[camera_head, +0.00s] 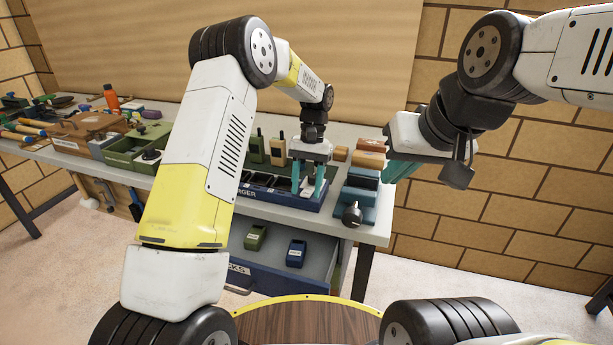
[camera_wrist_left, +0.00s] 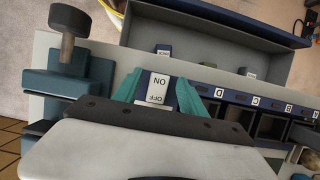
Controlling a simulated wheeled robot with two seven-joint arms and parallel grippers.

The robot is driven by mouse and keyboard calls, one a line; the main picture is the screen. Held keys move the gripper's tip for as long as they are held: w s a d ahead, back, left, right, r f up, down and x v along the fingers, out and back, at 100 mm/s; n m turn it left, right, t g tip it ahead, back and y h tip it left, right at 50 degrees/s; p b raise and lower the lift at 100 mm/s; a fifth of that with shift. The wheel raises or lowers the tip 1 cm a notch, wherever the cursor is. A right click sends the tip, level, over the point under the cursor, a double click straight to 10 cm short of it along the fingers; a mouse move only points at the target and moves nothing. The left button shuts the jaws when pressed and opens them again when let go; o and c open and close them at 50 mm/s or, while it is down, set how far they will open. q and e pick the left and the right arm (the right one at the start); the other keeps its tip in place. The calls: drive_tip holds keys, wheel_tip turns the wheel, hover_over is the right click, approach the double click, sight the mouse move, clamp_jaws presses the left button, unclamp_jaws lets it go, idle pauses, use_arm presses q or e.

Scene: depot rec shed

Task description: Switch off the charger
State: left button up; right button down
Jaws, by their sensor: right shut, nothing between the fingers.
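The dark blue charger (camera_head: 285,199) lies along the front of the bench, with a row of lettered bays. In the left wrist view the charger (camera_wrist_left: 227,95) has a white rocker switch (camera_wrist_left: 158,88) at one end, marked ON and OFF; I cannot tell which side is pressed. My left gripper (camera_head: 307,190) points down over this end with its teal fingers apart. In the left wrist view the left gripper (camera_wrist_left: 160,96) has one finger on each side of the switch, with nothing gripped. My right gripper (camera_head: 398,172) is shut and empty, in the air right of the bench.
An open drawer (camera_head: 285,272) below the charger holds a green battery (camera_head: 255,237) and a blue one (camera_head: 296,253). A blue-grey vise (camera_head: 362,195) with a dark knob stands close right of the charger. Radios, wooden blocks and a green crate (camera_head: 125,151) crowd the bench.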

sight(309, 188)
use_arm(q)
drive_tip(key=v, duration=0.7)
drive_tip(key=shift+w+r, duration=0.15)
drive_tip(key=shift+r, duration=0.25)
